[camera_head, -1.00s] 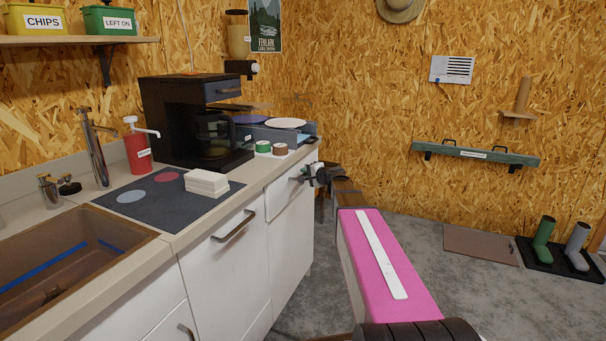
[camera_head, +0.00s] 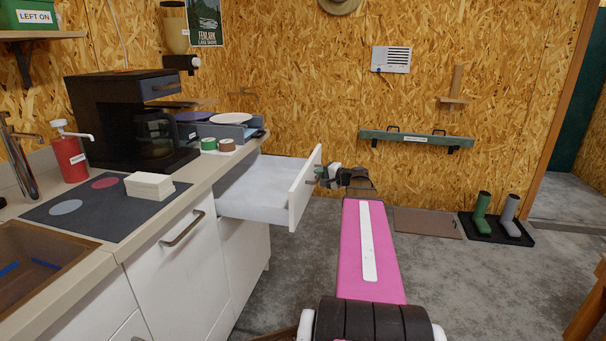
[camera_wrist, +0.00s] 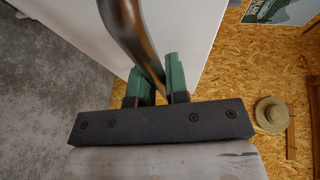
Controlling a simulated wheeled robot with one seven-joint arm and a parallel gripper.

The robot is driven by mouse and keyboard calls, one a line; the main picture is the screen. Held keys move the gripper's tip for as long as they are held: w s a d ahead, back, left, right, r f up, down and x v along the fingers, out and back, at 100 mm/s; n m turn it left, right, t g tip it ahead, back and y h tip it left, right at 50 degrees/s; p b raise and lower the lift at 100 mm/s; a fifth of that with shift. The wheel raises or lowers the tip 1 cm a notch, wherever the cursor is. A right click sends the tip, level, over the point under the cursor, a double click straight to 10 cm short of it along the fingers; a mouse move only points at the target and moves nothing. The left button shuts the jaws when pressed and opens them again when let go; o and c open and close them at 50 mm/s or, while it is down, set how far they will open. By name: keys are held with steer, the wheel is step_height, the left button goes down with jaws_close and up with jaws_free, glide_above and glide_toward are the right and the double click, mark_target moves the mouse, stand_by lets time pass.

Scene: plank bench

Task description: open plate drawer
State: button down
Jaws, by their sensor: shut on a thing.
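The plate drawer (camera_head: 262,185) is a white drawer in the counter's right end, pulled well out in the head view. Its inside looks empty where I can see it. My gripper (camera_head: 322,176) is at the drawer's front panel (camera_head: 304,188). In the wrist view, the green fingers of my gripper (camera_wrist: 156,84) are shut on the dark, curved drawer handle (camera_wrist: 134,36), with the white front panel behind it. The handle is mostly hidden by my gripper in the head view.
A closed cabinet door (camera_head: 180,265) stands left of the drawer.

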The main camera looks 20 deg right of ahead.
steer(key=shift+s+d, duration=0.45)
steer(key=shift+d, duration=0.2)
steer(key=shift+s+d, duration=0.45)
steer(key=shift+d, duration=0.2)
steer(key=c, duration=1.1)
jaws_free()
steer(key=shift+c, duration=0.2)
steer(key=v, duration=1)
steer(key=shift+s+d, duration=0.25)
steer(key=shift+s, duration=0.05)
steer(key=shift+r, duration=0.1)
steer(key=shift+s, duration=0.1)
